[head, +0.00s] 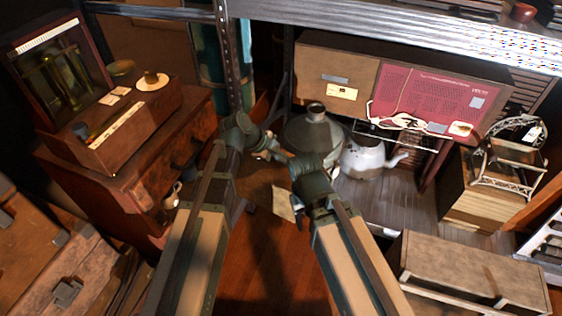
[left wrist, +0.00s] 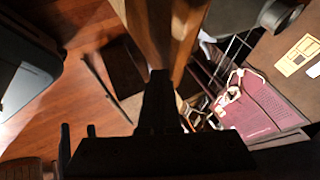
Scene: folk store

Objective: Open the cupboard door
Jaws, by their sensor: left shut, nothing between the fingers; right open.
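I cannot tell for certain which piece is the cupboard. A low brown wooden cabinet (head: 335,60) with a grey pull and a yellow label stands under the metal shelf; a red printed sheet (head: 430,95) covers its right part. A reddish wooden chest (head: 125,190) with a dark pull stands at the left. My left gripper (head: 272,150) is small and partly hidden in the head view, between these two; its dark shut fingers show in the left wrist view (left wrist: 157,95), with nothing between them. My right gripper (head: 297,213) is open and empty, low in the middle.
A grey-green metal vessel (head: 315,135) and a white enamel kettle (head: 368,158) stand behind my arms. A metal shelf post (head: 229,60) rises at centre left. A wooden crate (head: 475,275) fills the lower right. Bare wood floor (head: 262,265) shows between my arms.

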